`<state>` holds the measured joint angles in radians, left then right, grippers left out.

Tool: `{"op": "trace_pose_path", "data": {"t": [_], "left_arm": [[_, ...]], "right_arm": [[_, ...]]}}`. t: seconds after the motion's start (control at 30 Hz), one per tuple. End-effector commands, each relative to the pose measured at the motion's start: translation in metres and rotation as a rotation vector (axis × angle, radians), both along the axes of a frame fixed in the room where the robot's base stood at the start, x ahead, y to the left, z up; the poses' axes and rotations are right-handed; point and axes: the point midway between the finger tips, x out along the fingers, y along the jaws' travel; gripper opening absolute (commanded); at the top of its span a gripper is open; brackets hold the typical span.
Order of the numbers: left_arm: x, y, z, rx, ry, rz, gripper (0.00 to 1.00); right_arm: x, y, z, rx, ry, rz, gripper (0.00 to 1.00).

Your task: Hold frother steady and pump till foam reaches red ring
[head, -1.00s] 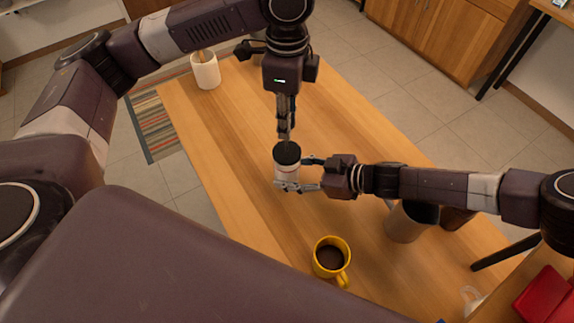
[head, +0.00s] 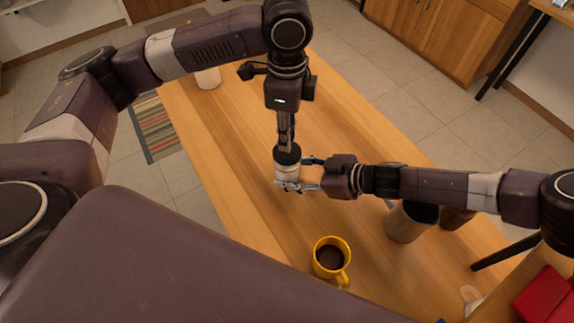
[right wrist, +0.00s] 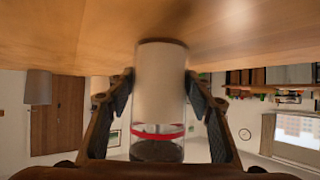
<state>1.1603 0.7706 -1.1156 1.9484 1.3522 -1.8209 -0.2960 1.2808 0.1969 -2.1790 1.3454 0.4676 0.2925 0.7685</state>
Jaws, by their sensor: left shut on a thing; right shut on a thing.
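The frother (head: 287,172) stands upright on the wooden table, a clear cylinder with a dark lid (head: 287,155). In the right wrist view, which is upside down, white foam (right wrist: 160,85) fills most of the glass, and its edge lies about at the red ring (right wrist: 158,131); a small gap there is hard to judge. My right gripper (head: 296,174) is shut around the frother's body, one finger on each side. My left gripper (head: 286,141) points down right above the lid, shut on the pump handle, which its fingers mostly hide.
A yellow mug (head: 331,260) with dark liquid stands near the front. A grey container (head: 405,225) and a brown one (head: 455,217) stand to the right, partly behind my right arm. A white cup (head: 208,79) stands at the far left, partly hidden by my left arm.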

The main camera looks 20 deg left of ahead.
Motion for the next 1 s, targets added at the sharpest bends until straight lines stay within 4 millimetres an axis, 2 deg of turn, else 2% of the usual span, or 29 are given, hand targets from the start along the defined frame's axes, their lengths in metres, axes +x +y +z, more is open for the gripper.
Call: {"op": "trace_pose_path", "data": {"t": [0.2, 0.4, 0.43, 0.6, 0.87, 1.0], "left_arm": [[0.000, 0.000, -0.016, 0.001, 0.002, 0.001, 0.02], [0.000, 0.000, -0.020, 0.001, 0.001, 0.001, 0.02], [0.000, 0.000, -0.019, 0.001, 0.001, 0.001, 0.24], [0.000, 0.000, -0.019, 0.001, 0.001, 0.001, 0.43], [0.000, 0.000, -0.019, 0.000, 0.001, 0.001, 0.43], [0.001, 0.000, -0.011, -0.001, -0.002, 0.001, 0.43]], "right_arm": [[-0.001, 0.000, -0.001, -0.001, 0.000, 0.001, 0.28], [-0.001, 0.000, 0.000, 0.000, 0.000, 0.001, 0.28], [-0.001, 0.000, -0.001, 0.000, 0.000, 0.001, 0.28], [-0.001, 0.000, -0.001, -0.001, 0.000, 0.001, 0.28], [-0.001, 0.000, 0.000, 0.000, 0.001, 0.000, 0.28], [-0.001, 0.000, 0.000, 0.000, 0.001, 0.000, 0.28]]}}
